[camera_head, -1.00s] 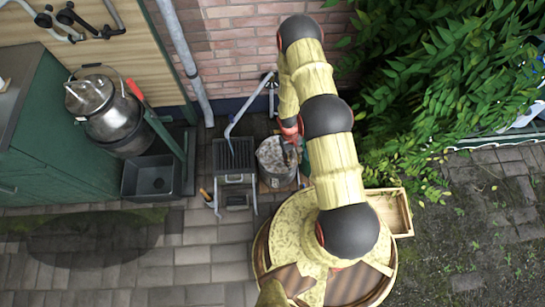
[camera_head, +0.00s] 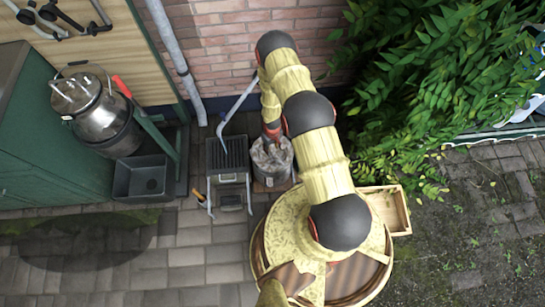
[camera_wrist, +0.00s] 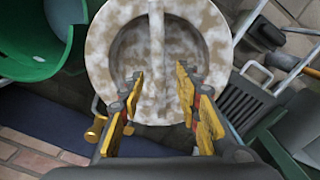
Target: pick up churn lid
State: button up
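A round, mottled whitish-grey lid (camera_wrist: 100,45) with a recessed middle and a raised bar handle fills the upper middle of the wrist view. In the head view it appears to be the top of a grey can (camera_head: 271,156) beside the wall, partly behind my arm. My gripper (camera_wrist: 160,76) is open, its yellow-padded fingers apart over the near part of the recess, one on each side of the bar's line. Whether they touch the lid cannot be told. In the head view the fingers are hard to make out at the arm's end.
A slatted metal stand (camera_head: 228,155) is close left of the can. A green container (camera_wrist: 25,60) is near the lid. The brick wall (camera_head: 225,50) is behind; paving (camera_head: 180,250) in front is clear.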

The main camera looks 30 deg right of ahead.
aim_at(272, 151)
notch_tip(272, 151, down, 3)
jog(key=shift+s+d+f+b, duration=0.1)
jog(key=shift+f+b, duration=0.05)
jog(key=shift+b, duration=0.45)
jog(key=shift+c, duration=1.1)
grip_shut()
